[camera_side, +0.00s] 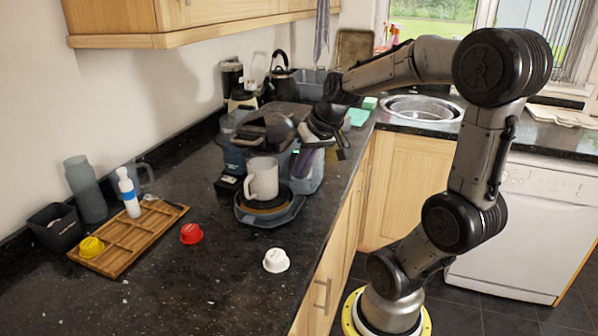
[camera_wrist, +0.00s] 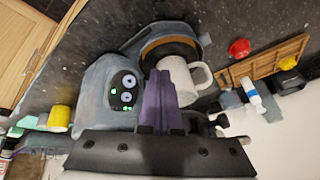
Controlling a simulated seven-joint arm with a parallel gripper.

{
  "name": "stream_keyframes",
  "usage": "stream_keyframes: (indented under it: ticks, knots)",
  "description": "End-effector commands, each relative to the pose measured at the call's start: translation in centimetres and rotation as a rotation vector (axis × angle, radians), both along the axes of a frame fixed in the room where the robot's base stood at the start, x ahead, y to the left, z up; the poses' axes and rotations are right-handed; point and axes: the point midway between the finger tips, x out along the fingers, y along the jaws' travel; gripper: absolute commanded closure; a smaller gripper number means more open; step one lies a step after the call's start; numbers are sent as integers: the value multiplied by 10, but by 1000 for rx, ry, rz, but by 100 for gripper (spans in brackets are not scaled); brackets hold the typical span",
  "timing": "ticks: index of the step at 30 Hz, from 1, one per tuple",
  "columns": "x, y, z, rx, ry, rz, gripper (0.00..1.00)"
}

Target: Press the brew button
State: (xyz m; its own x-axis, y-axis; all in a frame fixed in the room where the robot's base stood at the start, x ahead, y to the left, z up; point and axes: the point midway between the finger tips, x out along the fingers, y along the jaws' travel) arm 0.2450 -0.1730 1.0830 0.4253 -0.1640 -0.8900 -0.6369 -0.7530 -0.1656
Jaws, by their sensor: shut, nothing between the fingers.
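The blue-grey coffee machine (camera_side: 240,158) stands on the dark granite counter. In the wrist view its rounded housing (camera_wrist: 97,98) carries a dark oval panel (camera_wrist: 125,97) with two round buttons and small green lights. I cannot tell which button is the brew button. A white mug (camera_side: 262,178) stands upright on the machine's round drip tray (camera_side: 284,212); it also shows in the wrist view (camera_wrist: 182,78). My gripper (camera_side: 301,168) is shut and empty at the machine's panel side. Its purple fingers (camera_wrist: 157,80) appear just right of the panel in the wrist view; contact is unclear.
A wooden compartment tray (camera_side: 112,262) holds a yellow capsule (camera_side: 91,247) and a white bottle (camera_side: 129,195). A red capsule (camera_side: 191,234) and a white capsule (camera_side: 276,260) lie on the counter. A kettle (camera_side: 282,78) and sink (camera_side: 422,108) are behind. The front counter is mostly clear.

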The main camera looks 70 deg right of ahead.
Motion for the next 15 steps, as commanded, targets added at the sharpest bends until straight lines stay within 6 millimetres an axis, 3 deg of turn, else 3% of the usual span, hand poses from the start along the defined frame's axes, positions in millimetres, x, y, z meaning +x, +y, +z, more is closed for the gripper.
stream_keyframes:
  ticks: [15]
  knots:
    - [18, -50, -30, 2, 1, -1, 100]
